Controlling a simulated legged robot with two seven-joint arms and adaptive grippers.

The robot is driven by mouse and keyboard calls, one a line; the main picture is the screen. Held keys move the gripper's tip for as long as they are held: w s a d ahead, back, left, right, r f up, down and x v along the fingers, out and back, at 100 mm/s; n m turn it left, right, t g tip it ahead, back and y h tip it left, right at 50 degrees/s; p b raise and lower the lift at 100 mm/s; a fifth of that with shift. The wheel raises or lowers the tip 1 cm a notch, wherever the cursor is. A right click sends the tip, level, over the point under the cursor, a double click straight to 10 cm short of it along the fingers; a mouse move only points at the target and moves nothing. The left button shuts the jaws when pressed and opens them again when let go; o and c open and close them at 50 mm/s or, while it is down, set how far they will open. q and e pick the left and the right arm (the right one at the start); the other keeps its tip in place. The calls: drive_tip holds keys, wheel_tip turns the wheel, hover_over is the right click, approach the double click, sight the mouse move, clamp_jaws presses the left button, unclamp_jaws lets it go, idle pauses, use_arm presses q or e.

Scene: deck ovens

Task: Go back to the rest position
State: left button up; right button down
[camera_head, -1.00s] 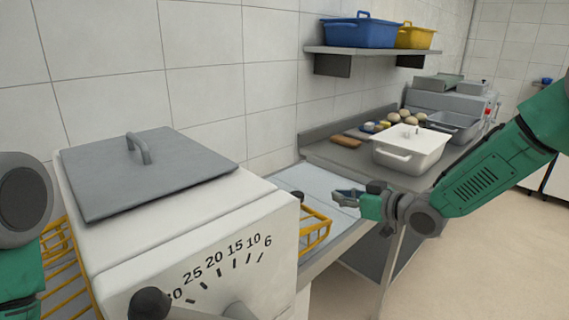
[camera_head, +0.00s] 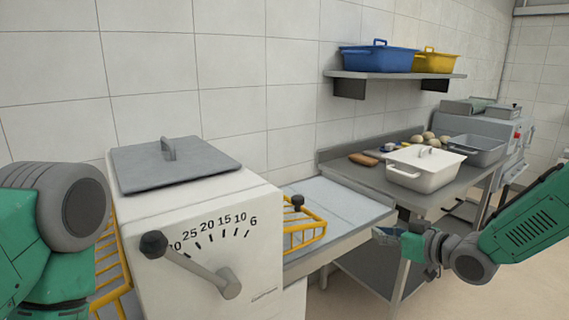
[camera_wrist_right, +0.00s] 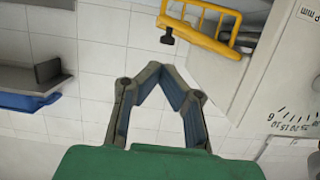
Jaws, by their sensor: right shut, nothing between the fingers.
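My right gripper (camera_head: 384,236) is shut and empty, in front of the front edge of the grey table in the head view. In the right wrist view its two fingers (camera_wrist_right: 160,74) meet at the tips with nothing between them. Part of my left arm (camera_head: 60,215) shows at the left edge of the head view. My left gripper is out of view.
A white machine (camera_head: 190,215) with a numbered dial and lever (camera_head: 190,262) stands at left centre. A yellow guard (camera_head: 304,233) is beside it. A white lidded container (camera_head: 425,172) stands on the grey table. A blue bin (camera_head: 378,60) is on the shelf.

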drive_tip(key=s+f+m+g+h+b, duration=0.2)
drive_tip(key=s+f+m+g+h, duration=0.3)
drive_tip(key=s+f, duration=1.8)
use_arm(q)
drive_tip(key=f, duration=0.1)
drive_tip(key=f+b, duration=0.2)
drive_tip(key=f, duration=0.1)
drive_tip(key=shift+w+d, duration=0.3)
use_arm(e)
drive_tip(key=s+d+f+g+h, duration=0.2)
drive_tip(key=s+d+f+g, duration=0.1)
drive_tip(key=s, duration=0.7)
drive_tip(key=s+d+f+m+g+h, duration=0.1)
drive_tip(key=s+f, duration=0.4)
drive_tip(key=s, duration=0.5)
drive_tip(key=d+g+h, duration=0.1)
drive_tip(key=d+g, duration=0.1)
drive_tip(key=shift+s+d+f+g, duration=0.2)
drive_tip(key=shift+s+d+g, duration=0.05)
drive_tip(key=shift+g, duration=0.05)
use_arm(q)
drive_tip(key=shift+a, duration=0.1)
drive_tip(key=shift+d, duration=0.2)
use_arm(e)
drive_tip(key=shift+w+d, duration=0.1)
drive_tip(key=shift+w, duration=0.05)
use_arm(q)
drive_tip(key=shift+a, duration=0.1)
